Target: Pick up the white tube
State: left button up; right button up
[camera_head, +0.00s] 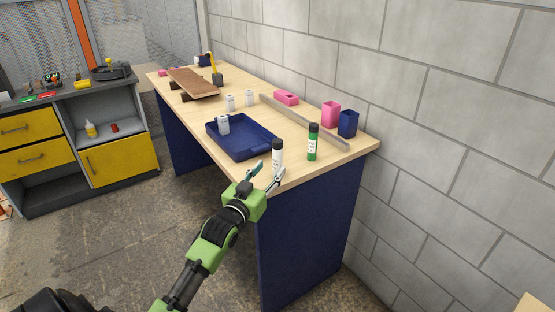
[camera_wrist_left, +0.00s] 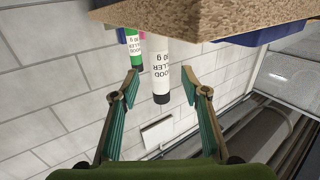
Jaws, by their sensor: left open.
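The white tube (camera_head: 277,154) with a black cap stands upright near the front edge of the workbench (camera_head: 187,123). My left gripper (camera_head: 270,169) is open at that edge, its fingers pointing toward the tube. In the left wrist view the tube (camera_wrist_left: 160,62) appears upside down, with its cap lowest, between the two spread fingertips (camera_wrist_left: 160,76). I see a gap on both sides of it there. The tube's base is hidden in the head view. My right gripper is not in view.
A green tube (camera_head: 312,145) stands just right of the white one. A blue tray (camera_head: 256,144) holding a white container (camera_head: 223,125) lies to the left. A pink holder (camera_head: 331,114) and a blue holder (camera_head: 348,124) stand near the block wall (camera_head: 420,130).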

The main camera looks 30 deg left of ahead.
aim_at(275, 162)
pick_arm(q)
jog(key=shift+w+a+r, duration=0.1)
jog(key=shift+w+r, duration=0.1)
jog(key=shift+w, duration=0.6)
jog(key=shift+w+a+p, duration=0.15)
jog(key=shift+w+p, duration=0.1)
jog(key=shift+w, duration=0.85)
jog(key=shift+w+a+p, duration=0.15)
jog(key=shift+w+p, duration=0.05)
jog(key=shift+w, duration=0.9)
grip_shut()
